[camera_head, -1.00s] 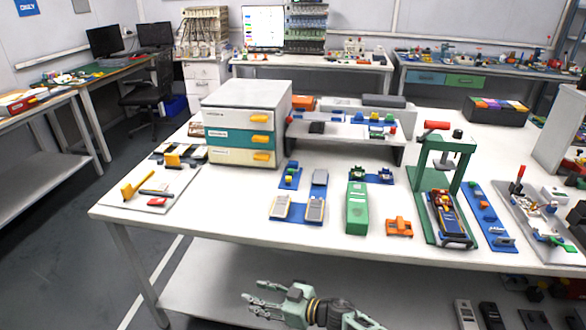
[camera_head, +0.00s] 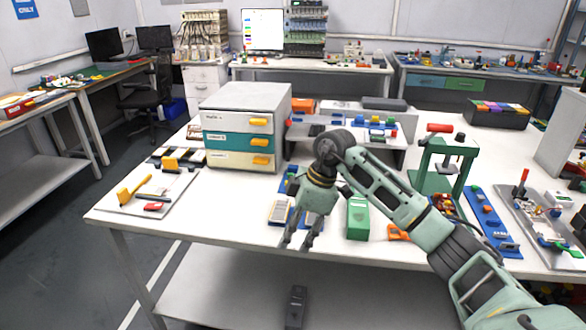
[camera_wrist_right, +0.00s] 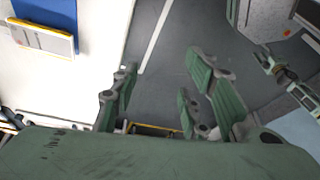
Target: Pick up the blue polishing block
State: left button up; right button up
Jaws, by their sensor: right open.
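I cannot tell for sure which blue piece is the polishing block; several blue parts lie on the white table (camera_head: 225,215). A blue plate under a pale device (camera_head: 279,211) is partly hidden by my right arm. The same kind of device (camera_wrist_right: 42,38) lies on a blue plate (camera_wrist_right: 58,10) at upper left in the right wrist view. My right gripper (camera_head: 298,243) is open and empty, pointing down by the table's front edge. In the right wrist view its fingers (camera_wrist_right: 165,100) stand apart over floor. What seems to be my left gripper (camera_wrist_right: 264,60) shows small at right.
A drawer cabinet (camera_head: 245,99) stands at left on the table, a raised shelf behind. A green box (camera_head: 358,220), an orange part (camera_head: 398,233), a green press (camera_head: 437,180) and a long blue fixture (camera_head: 487,218) stand to the right.

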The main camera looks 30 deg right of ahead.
aim_at(292, 167)
jog(key=i+l, duration=0.5)
jog(key=i, duration=0.15)
jog(key=i+l, duration=0.5)
jog(key=i, duration=0.1)
